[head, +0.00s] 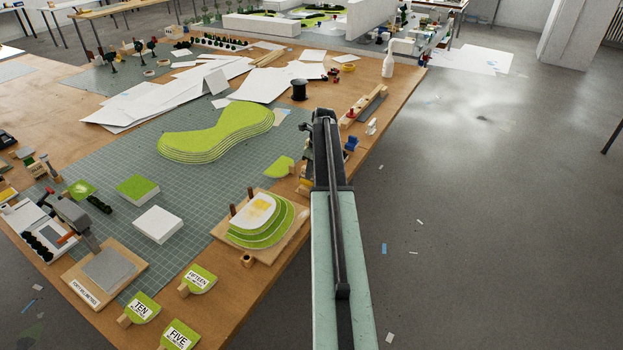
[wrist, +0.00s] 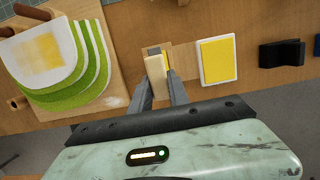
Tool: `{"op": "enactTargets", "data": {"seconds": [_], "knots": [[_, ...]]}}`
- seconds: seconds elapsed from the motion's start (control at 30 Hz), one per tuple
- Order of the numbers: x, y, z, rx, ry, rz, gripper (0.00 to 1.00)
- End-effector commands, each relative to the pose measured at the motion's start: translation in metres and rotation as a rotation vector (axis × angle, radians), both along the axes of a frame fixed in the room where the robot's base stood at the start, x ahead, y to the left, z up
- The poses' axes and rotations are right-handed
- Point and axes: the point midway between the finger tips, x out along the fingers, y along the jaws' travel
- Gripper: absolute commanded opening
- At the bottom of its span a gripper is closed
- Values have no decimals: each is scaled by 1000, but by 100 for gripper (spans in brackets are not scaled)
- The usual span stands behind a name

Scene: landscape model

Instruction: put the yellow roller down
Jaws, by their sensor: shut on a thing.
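In the wrist view my gripper (wrist: 160,78) is shut on a small pale wooden piece with a yellow strip and a grey end, the yellow roller (wrist: 156,66). It is over or at the wooden table; I cannot tell whether it touches. Just right of it lies a white-edged pad with a yellow face (wrist: 216,60). A pale wooden strip (wrist: 184,56) shows between the two. In the head view my own arm hides most of the gripper and the roller.
A board with stepped green layers and a yellow patch (head: 262,222) stands left of my arm; it also fills the wrist view's left (wrist: 50,60). A dark block (wrist: 282,54) lies to the right. The table's right edge is close to my arm.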

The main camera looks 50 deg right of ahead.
Motion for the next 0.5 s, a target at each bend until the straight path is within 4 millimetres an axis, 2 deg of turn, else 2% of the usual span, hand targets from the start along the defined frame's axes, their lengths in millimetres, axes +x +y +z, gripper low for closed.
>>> {"op": "enactTargets", "data": {"seconds": [0.03, 0.07, 0.3, 0.5], "knots": [[0, 0, -19, 0, 0, 0, 0], [0, 0, -21, 0, 0, 0, 0], [-1, 0, -16, 0, 0, -1, 0], [-1, 0, -23, 0, 0, -1, 0]]}}
